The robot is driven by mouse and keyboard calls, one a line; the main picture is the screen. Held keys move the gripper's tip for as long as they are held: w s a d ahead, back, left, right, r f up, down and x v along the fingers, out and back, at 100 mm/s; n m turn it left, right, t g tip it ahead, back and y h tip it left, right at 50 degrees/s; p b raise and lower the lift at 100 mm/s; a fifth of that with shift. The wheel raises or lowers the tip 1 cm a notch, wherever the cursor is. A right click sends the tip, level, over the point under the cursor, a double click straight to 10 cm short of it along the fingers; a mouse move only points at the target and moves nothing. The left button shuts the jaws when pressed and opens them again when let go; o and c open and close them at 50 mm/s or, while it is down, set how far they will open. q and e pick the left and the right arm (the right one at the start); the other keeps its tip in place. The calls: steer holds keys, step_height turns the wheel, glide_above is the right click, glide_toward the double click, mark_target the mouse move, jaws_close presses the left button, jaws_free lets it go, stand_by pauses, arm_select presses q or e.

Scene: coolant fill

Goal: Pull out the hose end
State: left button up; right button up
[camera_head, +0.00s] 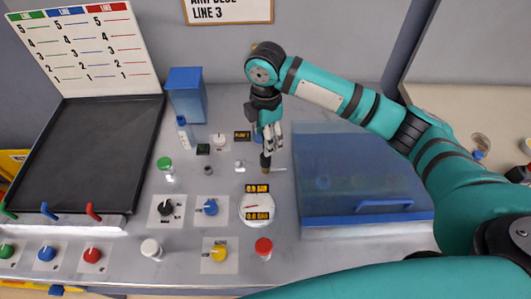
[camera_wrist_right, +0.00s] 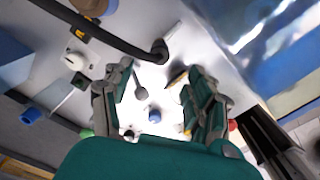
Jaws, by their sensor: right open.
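My right gripper (camera_head: 270,138) points down over the grey console, left of the blue see-through cover. In the right wrist view its two fingers (camera_wrist_right: 158,85) are spread apart with nothing between them. A black hose (camera_wrist_right: 105,29) runs in from the upper left of that view. It reaches a dark round end or socket (camera_wrist_right: 158,48) just beyond the fingertips; whether the end is seated there I cannot tell. My left gripper is not in view.
The blue see-through cover (camera_head: 350,160) with a blue handle (camera_head: 383,206) stands to the right. A round white gauge (camera_head: 257,212) and several knobs lie in front. A blue box (camera_head: 187,95) stands behind, and a black tray (camera_head: 95,150) is at the left.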

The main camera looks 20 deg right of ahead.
mark_target(266, 159)
step_height(266, 159, down, 5)
steer(key=shift+f+p, duration=0.15)
steer(key=shift+p, duration=0.35)
step_height(266, 159, down, 4)
steer(key=shift+r, duration=0.2)
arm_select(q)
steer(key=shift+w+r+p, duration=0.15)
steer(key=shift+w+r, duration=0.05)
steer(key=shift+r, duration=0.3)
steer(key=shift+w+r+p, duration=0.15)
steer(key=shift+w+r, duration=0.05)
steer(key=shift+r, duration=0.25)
arm_select(e)
steer(key=shift+f, duration=0.55)
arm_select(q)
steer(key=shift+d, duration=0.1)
arm_select(e)
jaws_close()
steer(key=c, duration=0.8)
jaws_free()
steer(key=shift+c, duration=1)
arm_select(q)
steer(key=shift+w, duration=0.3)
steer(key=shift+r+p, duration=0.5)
arm_select(e)
steer(key=shift+r, duration=0.4)
